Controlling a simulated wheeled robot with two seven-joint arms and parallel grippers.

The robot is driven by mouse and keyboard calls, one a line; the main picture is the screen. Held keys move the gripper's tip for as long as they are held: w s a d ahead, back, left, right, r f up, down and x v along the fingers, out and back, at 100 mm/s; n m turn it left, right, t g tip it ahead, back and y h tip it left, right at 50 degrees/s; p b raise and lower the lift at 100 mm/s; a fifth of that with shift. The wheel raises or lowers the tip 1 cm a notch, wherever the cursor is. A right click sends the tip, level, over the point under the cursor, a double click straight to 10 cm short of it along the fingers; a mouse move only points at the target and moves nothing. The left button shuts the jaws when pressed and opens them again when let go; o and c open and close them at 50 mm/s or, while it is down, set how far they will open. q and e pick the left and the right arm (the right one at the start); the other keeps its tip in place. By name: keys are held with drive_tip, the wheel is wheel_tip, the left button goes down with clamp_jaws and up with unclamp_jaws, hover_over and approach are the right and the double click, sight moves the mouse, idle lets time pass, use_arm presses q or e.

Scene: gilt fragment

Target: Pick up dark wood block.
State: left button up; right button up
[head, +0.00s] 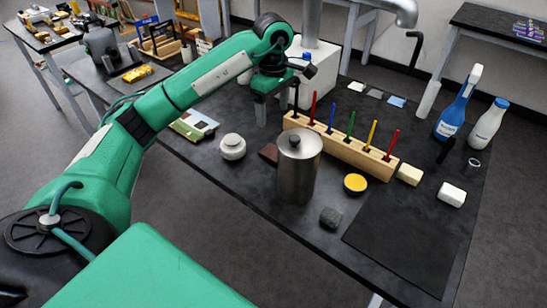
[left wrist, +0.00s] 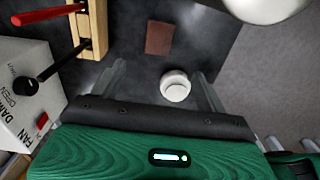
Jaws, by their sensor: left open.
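The dark wood block (head: 268,153) is a flat reddish-brown piece on the black table, partly hidden behind the metal canister in the head view. In the left wrist view the block (left wrist: 160,38) shows whole, beyond the fingertips. My left gripper (head: 278,112) is open and empty, pointing down above the table, behind the block in the head view. In the left wrist view its fingers (left wrist: 160,78) stand apart, with a white lidded jar (left wrist: 175,86) showing between them, near the right finger. My right gripper is not in view.
A metal canister (head: 297,175) stands close in front of the block. A wooden rack (head: 340,150) with coloured rods is to its right, and the white jar (head: 232,148) to its left. A white control box (head: 318,68) stands behind. A black mat (head: 410,240) lies front right.

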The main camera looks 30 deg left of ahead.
use_arm(q)
drive_tip(key=f, duration=0.2)
hover_over(273, 152)
wheel_tip(273, 152, down, 6)
drive_tip(key=shift+f+p, duration=0.15)
drive_tip(key=shift+p, duration=0.2)
wheel_tip(273, 152, down, 5)
drive_tip(key=shift+r+p, duration=0.1)
drive_tip(key=shift+p, duration=0.55)
drive_tip(key=shift+f, duration=0.5)
drive_tip(key=c, duration=1)
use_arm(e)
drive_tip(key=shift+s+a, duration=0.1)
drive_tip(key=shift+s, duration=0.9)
use_arm(q)
drive_tip(key=shift+c, duration=0.2)
